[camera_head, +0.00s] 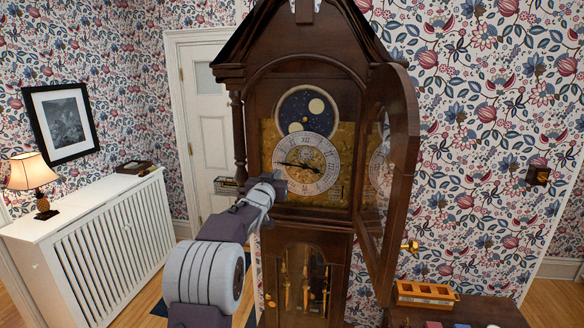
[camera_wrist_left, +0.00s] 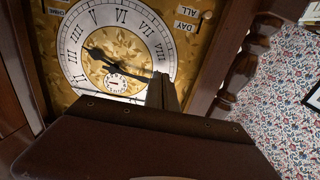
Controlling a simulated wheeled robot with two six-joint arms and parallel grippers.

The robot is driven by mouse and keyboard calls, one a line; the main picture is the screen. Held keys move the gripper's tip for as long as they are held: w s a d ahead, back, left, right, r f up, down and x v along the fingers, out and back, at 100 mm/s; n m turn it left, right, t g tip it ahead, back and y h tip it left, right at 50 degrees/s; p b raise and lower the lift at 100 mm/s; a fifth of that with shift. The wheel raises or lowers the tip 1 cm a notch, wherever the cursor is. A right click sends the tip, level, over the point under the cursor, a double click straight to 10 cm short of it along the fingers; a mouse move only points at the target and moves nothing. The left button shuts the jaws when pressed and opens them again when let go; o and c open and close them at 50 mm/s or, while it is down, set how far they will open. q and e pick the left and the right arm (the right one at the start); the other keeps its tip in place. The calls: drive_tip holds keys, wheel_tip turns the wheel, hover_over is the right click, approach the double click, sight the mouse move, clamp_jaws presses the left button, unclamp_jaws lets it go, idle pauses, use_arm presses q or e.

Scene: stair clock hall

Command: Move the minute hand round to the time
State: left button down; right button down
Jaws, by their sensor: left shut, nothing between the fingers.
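The clock's dial (camera_head: 306,151) is a silver ring with Roman numerals inside the tall dark wood clock. Its glass door stands open to the right. The long dark minute hand (camera_head: 292,164) points left, near IX. In the left wrist view the dial (camera_wrist_left: 72,58) appears upside down; the minute hand (camera_wrist_left: 138,71) runs right and the short hour hand (camera_wrist_left: 98,52) lies between III and IV. My left gripper (camera_head: 281,181) is shut and empty at the dial's lower left. Its fingertips (camera_wrist_left: 160,88) are close to the minute hand's tip; contact is unclear. My right gripper is out of view.
The open door (camera_head: 396,180) bounds the dial on the right. A moon disc (camera_head: 307,108) sits above it. A white radiator cover (camera_head: 105,235) with a lamp (camera_head: 35,177) stands left. A low table at lower right holds a wooden tray (camera_head: 426,293).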

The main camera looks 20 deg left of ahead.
sight(292, 166)
use_arm(q)
drive_tip(key=p+x, duration=0.2)
drive_tip(key=x, duration=0.1)
drive_tip(key=shift+w+p, duration=0.2)
drive_tip(key=shift+p, duration=0.15)
idle(0.3)
drive_tip(key=shift+a+r+p, duration=0.1)
drive_tip(key=shift+r+p, duration=0.5)
drive_tip(key=shift+r, duration=0.1)
drive_tip(key=shift+r, duration=0.15)
